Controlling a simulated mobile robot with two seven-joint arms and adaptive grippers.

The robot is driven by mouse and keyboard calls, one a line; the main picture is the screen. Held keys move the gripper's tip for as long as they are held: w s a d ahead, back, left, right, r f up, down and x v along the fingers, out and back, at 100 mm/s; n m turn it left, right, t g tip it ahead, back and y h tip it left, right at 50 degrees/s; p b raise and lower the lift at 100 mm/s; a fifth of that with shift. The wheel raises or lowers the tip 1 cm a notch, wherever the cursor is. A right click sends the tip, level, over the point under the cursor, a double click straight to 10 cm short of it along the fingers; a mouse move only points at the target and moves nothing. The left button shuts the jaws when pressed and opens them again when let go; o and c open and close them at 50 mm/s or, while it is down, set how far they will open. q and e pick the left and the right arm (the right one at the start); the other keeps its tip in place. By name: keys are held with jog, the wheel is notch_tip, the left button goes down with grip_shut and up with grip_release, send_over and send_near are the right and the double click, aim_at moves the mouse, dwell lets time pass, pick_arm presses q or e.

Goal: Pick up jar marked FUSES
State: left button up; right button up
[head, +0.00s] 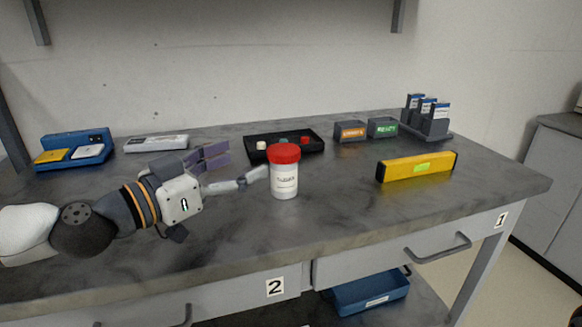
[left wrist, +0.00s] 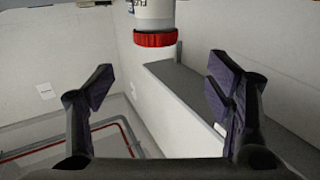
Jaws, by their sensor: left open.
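A white jar (head: 284,184) with a red lid stands upright on the grey bench in the head view. Its label is too small to read surely. My left gripper (head: 247,166) is open and empty, just left of the jar, with its fingers pointing towards it. In the left wrist view the jar (left wrist: 155,14) shows at the top, lid downward in the picture and partly cut off. There it lies beyond the two spread fingers (left wrist: 160,90), sideways about midway between them. My right gripper is in neither view.
A black tray (head: 262,138) with small items is behind the jar. A yellow block (head: 417,167) lies to the right. Two small labelled boxes, a rack (head: 436,124), a blue case (head: 76,149) and a grey device (head: 156,143) line the back. The front bench is clear.

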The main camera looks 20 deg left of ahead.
aim_at(282, 150)
pick_arm(q)
jog(key=x, duration=1)
jog(key=shift+s+d+f+b, duration=0.15)
jog(key=shift+d+f+b, duration=0.1)
jog(key=shift+f+b, duration=0.05)
jog(key=c, duration=1.7)
